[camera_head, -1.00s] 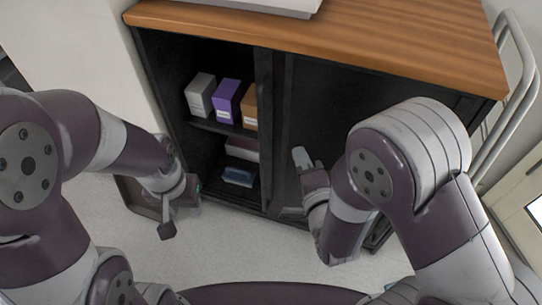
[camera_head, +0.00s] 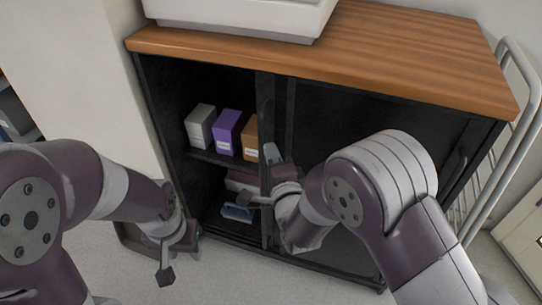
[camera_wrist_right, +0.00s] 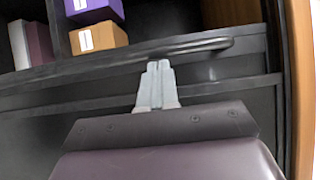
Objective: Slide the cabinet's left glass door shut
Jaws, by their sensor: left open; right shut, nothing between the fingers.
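The black cabinet (camera_head: 300,258) has a wooden top, and its left half stands open. The left glass door (camera_head: 335,125) is slid to the right, its near frame edge around the middle of the cabinet. A dark bar handle (camera_wrist_right: 185,48) crosses the right wrist view. My right gripper (camera_head: 272,155) is shut and empty at the door's left edge. In the right wrist view its fingertips (camera_wrist_right: 158,66) are right at the handle; I cannot tell whether they touch. My left gripper (camera_head: 180,260) is open and empty, low in front of the cabinet's left side.
White, purple (camera_head: 227,132) and orange boxes stand on the upper shelf in the open half. A blue item (camera_head: 237,213) lies below. A white device (camera_head: 245,18) sits on the top. A metal rail (camera_head: 515,130) stands at the right. The floor in front is partly clear.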

